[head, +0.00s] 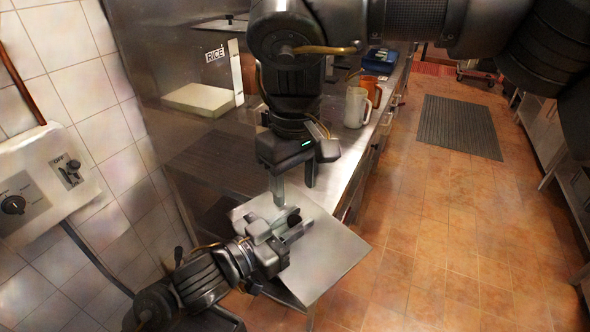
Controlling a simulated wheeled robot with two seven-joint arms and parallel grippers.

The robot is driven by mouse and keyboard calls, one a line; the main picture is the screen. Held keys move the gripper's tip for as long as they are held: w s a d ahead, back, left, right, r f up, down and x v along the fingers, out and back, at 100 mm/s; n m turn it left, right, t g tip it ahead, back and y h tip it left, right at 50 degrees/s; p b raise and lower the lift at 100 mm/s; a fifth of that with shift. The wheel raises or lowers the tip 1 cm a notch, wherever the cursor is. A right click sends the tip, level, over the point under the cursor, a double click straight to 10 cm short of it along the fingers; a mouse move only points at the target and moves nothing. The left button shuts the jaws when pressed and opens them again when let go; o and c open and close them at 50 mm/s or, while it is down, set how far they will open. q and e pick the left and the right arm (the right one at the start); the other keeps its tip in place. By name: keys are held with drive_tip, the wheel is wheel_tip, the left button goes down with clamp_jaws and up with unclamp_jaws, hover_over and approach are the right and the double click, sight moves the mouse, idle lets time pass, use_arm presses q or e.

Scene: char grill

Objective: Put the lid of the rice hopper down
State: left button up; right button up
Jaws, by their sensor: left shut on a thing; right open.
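A flat, pale metal plate (335,262), which looks like the lid, is tilted at the near end of the counter in the head view. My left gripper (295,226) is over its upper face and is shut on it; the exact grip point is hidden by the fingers. My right gripper (294,187) is open, just above the left one, with its fingers pointing down and nothing between them. A RICE label (215,55) is on the steel unit at the upper left. My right arm covers part of that unit.
A steel counter (345,158) runs away to the back, with a clear jug (356,107), an orange container (370,91) and a blue item (383,58). A white block (199,99) is below the label. A control box (42,180) is on the left wall. The tiled floor at right is open.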

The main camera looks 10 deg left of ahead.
sight(295, 219)
wheel_tip(295, 219, down, 10)
drive_tip(key=shift+r, duration=0.2)
drive_tip(key=c, duration=1.1)
use_arm(q)
drive_tip(key=o, duration=1.1)
